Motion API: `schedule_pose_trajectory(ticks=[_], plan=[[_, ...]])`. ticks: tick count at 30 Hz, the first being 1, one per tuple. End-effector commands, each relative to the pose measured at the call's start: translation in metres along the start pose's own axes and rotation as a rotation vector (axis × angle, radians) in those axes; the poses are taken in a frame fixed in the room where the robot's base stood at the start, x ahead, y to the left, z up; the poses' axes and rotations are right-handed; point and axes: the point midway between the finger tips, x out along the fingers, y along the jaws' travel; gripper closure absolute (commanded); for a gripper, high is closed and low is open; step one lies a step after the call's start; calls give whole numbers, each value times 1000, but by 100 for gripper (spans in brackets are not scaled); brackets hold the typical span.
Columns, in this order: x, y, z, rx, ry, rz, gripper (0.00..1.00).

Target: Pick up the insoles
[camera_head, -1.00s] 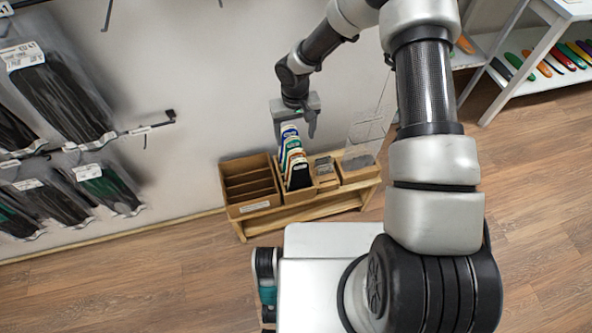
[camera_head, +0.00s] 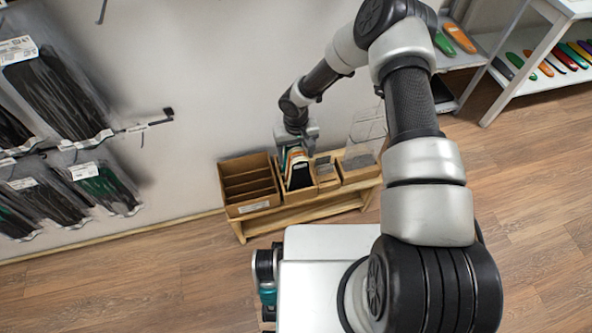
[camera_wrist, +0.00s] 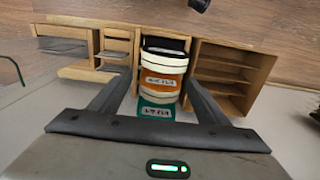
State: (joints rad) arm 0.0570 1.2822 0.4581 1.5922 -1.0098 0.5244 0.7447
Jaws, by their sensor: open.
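My gripper (camera_head: 297,148) is open, lowered over the back of the row, with a finger on each side. I cannot tell whether the fingers touch them. The hand hides part of the row in the head view.
An empty slotted wooden box (camera_head: 249,184) stands left of the insoles. Small wooden boxes (camera_head: 358,168) and a clear panel stand to the right. The wall is close behind. Packaged items (camera_head: 60,90) hang at left; a white shelf (camera_head: 540,70) with coloured insoles stands at right.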

Motion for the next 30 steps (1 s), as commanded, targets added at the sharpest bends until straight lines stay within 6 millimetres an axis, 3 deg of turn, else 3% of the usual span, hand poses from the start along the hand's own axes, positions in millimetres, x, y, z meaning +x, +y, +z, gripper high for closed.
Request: schedule_pose_trajectory(ticks=[3, 13, 22, 30], plan=[[-1, 0, 0, 0, 1, 0, 31], [-1, 0, 0, 0, 0, 0, 86], [-7, 0, -1, 0, 2, 1, 88], [-58, 1, -1, 0, 4, 2, 88]])
